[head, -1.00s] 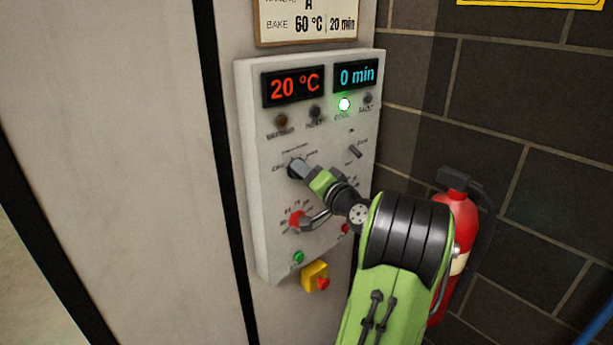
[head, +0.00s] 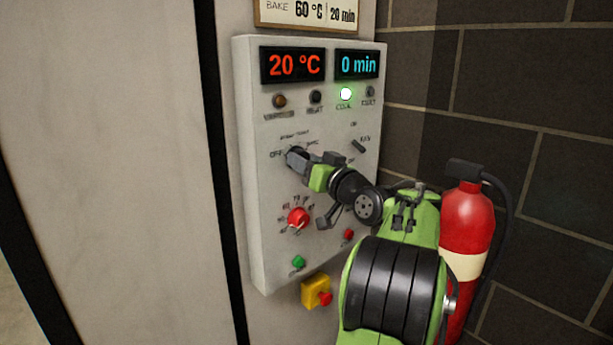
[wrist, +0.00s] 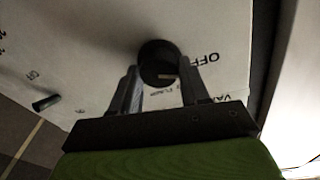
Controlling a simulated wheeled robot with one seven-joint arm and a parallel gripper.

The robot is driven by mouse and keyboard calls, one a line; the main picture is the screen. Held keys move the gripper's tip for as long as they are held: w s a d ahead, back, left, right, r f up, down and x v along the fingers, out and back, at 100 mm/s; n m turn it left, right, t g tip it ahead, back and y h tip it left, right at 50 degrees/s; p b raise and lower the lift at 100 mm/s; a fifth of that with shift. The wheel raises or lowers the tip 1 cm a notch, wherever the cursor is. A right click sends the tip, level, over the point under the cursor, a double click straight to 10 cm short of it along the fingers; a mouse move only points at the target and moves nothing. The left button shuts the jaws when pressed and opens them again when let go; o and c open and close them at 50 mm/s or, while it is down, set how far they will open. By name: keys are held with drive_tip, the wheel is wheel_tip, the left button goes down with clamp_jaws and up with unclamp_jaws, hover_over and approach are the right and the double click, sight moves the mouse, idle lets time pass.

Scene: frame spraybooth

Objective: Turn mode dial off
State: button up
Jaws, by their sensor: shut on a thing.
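The mode dial (wrist: 157,62) is a dark round knob on the grey control panel (head: 265,200), with "OFF" printed beside it. In the wrist view, my gripper (wrist: 160,78) has its two fingers on either side of the knob, shut on it. A pale mark shows on the knob face, between the fingers. In the head view, my gripper (head: 295,158) reaches the dial from the right and hides most of it. "OFF" is readable at the left of the dial. Exactly where the dial's pointer aims is unclear.
A red knob (head: 298,217), green button (head: 299,262) and yellow emergency-stop box (head: 315,291) sit below. A fan switch (head: 358,146) and fire extinguisher (head: 466,235) are to the right.

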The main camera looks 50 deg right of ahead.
drive_tip(key=shift+n+b, duration=0.35)
drive_tip(key=shift+n, duration=0.15)
drive_tip(key=o, duration=1.1)
drive_tip(key=shift+c, duration=0.2)
drive_tip(key=b+v, duration=0.4)
drive_tip(key=v, duration=1.1)
drive_tip(key=shift+s+b, duration=0.4)
drive_tip(key=shift+f, duration=0.1)
